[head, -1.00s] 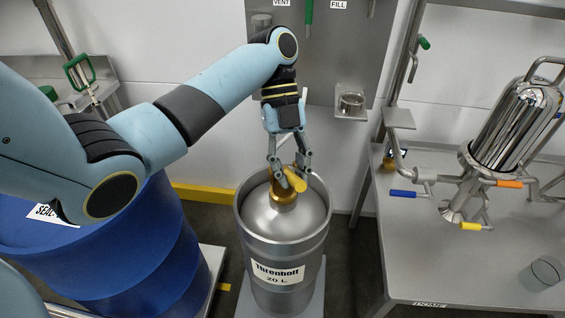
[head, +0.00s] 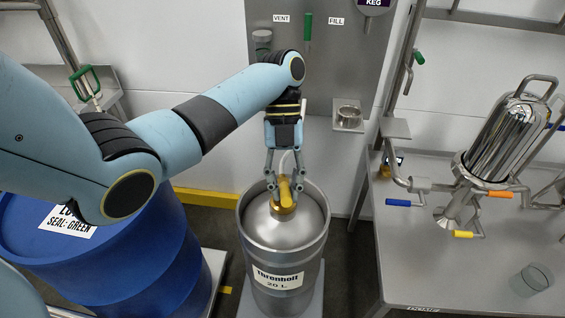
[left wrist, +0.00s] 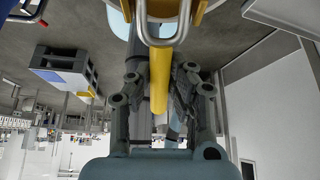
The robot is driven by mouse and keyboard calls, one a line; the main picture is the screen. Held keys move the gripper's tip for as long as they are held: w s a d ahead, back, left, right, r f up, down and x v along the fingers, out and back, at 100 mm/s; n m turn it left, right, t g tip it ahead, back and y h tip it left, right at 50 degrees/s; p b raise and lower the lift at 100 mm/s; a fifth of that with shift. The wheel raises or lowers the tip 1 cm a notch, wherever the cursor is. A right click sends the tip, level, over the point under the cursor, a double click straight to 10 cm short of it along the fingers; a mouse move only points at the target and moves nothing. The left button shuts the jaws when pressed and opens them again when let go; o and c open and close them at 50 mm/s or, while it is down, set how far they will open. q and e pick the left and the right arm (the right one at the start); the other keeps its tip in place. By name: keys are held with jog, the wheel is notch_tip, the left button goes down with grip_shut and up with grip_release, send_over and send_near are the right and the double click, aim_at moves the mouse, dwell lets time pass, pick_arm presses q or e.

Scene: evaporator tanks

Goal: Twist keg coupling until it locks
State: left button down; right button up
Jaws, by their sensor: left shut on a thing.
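My left gripper (head: 285,190) reaches down from above and is shut on the yellow handle. In the left wrist view the yellow handle (left wrist: 160,80) lies between the two fingers (left wrist: 160,95). The gripper hides part of the coupling, and I cannot tell whether it is locked. My right gripper is in neither view.
A blue drum (head: 110,250) stands left of the keg. At right, a steel bench (head: 440,270) carries a shiny steel vessel (head: 505,130) with coloured valve handles and a clear cup (head: 531,280). A grey panel (head: 330,70) with a small cup holder (head: 348,116) is behind.

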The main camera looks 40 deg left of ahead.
pick_arm(q)
jog(key=shift+s+a+r+m+p, duration=0.15)
jog(key=shift+s+m+p, duration=0.05)
jog(key=shift+m+p, duration=0.4)
jog(key=shift+a+f+y, duration=0.15)
jog(key=shift+f+y, duration=0.05)
jog(key=shift+y, duration=0.1)
jog(key=shift+s+r+m+g+p, duration=0.1)
jog(key=shift+m+g+p, duration=0.2)
jog(key=shift+m, duration=0.1)
jog(key=c, duration=1.2)
grip_release()
jog(key=shift+a, duration=0.1)
jog(key=shift+o, duration=0.2)
